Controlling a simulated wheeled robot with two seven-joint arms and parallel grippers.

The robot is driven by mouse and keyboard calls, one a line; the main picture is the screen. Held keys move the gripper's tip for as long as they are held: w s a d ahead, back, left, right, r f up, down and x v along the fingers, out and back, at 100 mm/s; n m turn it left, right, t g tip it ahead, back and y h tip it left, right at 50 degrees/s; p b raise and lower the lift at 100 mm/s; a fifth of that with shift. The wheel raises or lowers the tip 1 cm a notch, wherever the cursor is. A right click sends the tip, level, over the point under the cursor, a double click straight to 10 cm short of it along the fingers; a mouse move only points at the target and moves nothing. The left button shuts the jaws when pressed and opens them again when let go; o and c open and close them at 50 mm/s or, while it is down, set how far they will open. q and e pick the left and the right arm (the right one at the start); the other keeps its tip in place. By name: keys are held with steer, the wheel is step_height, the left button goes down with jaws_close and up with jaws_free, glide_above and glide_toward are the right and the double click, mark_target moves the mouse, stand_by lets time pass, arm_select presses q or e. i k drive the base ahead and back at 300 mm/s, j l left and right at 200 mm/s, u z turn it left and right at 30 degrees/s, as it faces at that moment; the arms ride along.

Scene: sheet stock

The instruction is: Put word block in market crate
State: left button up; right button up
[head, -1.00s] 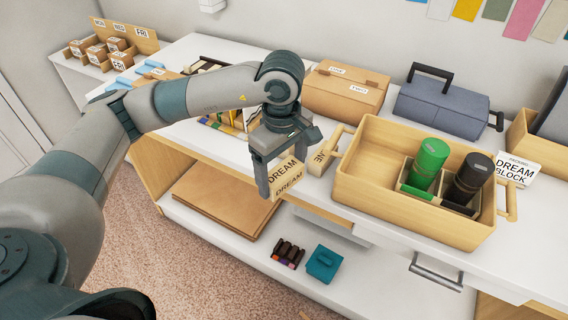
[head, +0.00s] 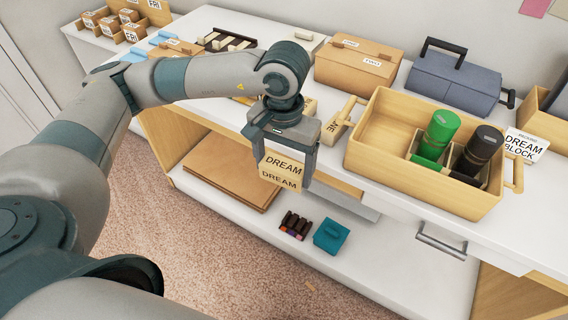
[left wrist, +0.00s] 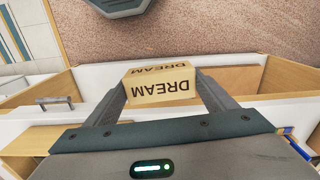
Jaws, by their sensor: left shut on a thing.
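My left gripper (head: 284,178) is shut on the word block (head: 281,170), a pale wooden block marked DREAM on two faces. It holds the block in the air in front of the counter's front edge. In the left wrist view the block (left wrist: 160,85) sits between the two fingers. The market crate (head: 372,168), a light wooden crate with end handles, stands on the counter to the right of the gripper. It holds a divided insert with a green cylinder (head: 440,130) and a black cylinder (head: 479,149); its left part is empty. My right gripper is not in view.
A card reading DREAM BLOCK (head: 526,146) stands behind the crate's right end. A cardboard box (head: 355,70) and a blue-grey toolbox (head: 455,80) stand behind. A teal box (head: 331,235) sits on the lower shelf.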

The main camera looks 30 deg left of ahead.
mark_target(379, 143)
steer(key=l, duration=1.6)
